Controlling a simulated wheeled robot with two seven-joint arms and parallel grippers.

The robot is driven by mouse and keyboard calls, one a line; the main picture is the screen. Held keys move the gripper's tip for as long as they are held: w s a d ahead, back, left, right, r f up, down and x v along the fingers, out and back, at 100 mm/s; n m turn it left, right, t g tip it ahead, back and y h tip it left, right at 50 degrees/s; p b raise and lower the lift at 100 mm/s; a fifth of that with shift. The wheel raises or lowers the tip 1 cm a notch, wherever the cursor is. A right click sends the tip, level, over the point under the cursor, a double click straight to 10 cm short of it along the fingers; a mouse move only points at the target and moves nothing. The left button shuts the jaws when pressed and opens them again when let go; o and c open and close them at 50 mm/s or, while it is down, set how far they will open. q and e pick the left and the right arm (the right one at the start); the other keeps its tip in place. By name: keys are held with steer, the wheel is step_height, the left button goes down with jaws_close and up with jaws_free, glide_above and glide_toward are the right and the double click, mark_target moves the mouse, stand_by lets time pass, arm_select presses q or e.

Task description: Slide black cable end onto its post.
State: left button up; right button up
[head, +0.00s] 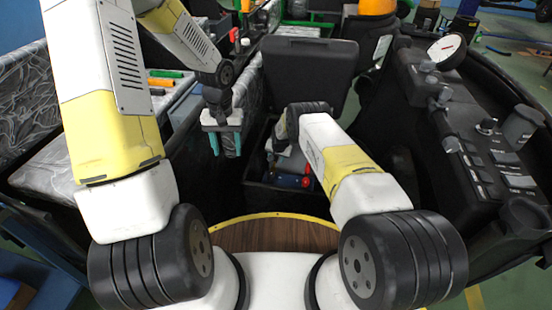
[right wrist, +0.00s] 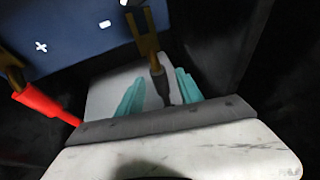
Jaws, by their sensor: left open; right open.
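In the right wrist view, the black cable end (right wrist: 160,84) stands between the teal fingers of my right gripper (right wrist: 159,92). The fingers are open, one on each side of it. Its brass-coloured lug (right wrist: 149,42) points up the picture and overlaps the edge of a dark blue battery (right wrist: 70,35) with white plus and minus marks. No post shows clearly, and I cannot tell whether the lug is around one. A red cable end (right wrist: 42,104) with a brass lug lies at the left. In the head view my left gripper (head: 226,143) is open and empty, pointing down, left of the compartment.
The black compartment (head: 258,195) has dark walls close around my right gripper, with its lid (head: 310,68) raised behind. A control panel with a gauge (head: 447,48) stands at the right. Tools with orange and green handles (head: 166,74) lie on a grey surface at the left.

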jaws_close()
stand_by(1.4)
